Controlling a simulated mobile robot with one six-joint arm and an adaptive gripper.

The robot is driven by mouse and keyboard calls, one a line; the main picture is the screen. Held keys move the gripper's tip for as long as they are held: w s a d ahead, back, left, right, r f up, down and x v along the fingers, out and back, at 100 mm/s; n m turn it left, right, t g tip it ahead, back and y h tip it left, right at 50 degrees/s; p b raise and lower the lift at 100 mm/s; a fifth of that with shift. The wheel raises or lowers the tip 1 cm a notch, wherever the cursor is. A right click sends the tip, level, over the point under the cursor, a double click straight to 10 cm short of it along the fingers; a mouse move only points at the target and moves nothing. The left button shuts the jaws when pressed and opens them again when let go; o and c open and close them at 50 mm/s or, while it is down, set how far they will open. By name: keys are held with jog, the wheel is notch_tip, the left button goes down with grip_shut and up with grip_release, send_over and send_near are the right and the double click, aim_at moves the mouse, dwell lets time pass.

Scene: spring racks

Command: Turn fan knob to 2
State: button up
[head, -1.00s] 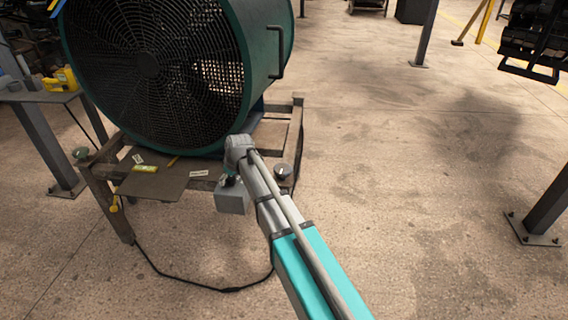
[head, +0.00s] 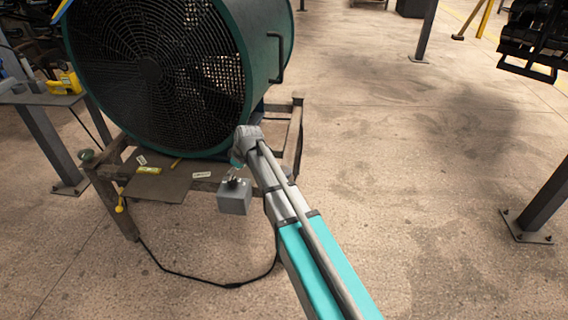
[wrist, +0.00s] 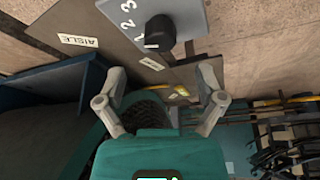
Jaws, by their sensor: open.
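The fan's control box (head: 234,198) is a small grey box at the front of the fan stand in the head view. The wrist view shows its pale face plate (wrist: 182,12) with a black round knob (wrist: 160,32). White digits run beside the knob on its left. A white mark shows at the knob's lower left; which digit it points to is unclear. My gripper (wrist: 161,72) is open and empty, its two fingers spread wide. The knob lies beyond the fingertips, roughly centred between them. In the head view my gripper is close above the box, partly hidden by my wrist.
The large green fan (head: 150,75) stands behind on a metal stand. A brown plate (head: 158,187) with labels lies left of the box. A black cable (head: 190,275) hangs below. A side table (head: 40,97) stands left.

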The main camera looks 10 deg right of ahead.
jog(key=p+v, duration=0.7)
jog(key=v, duration=0.1)
jog(key=s+d+r+m+g+h+p, duration=0.1)
jog(key=s+d+r+m+p, duration=0.1)
jog(key=s+d, duration=0.3)
jog(key=s+d+r+m+h+p, duration=0.1)
jog(key=s+d+r+m+p, duration=0.2)
jog(key=s+d, duration=0.3)
jog(key=s+m+p, duration=0.1)
jog(key=s, duration=0.3)
jog(key=shift+d+r+m+g+p, duration=0.3)
jog(key=shift+d+r+g, duration=0.05)
jog(key=shift+g, duration=0.05)
jog(key=shift+w, duration=0.1)
jog(key=s+d+r+m+g+h+p, duration=0.1)
jog(key=s+d+r+m+p, duration=0.2)
jog(key=s, duration=0.5)
jog(key=shift+d, duration=0.9)
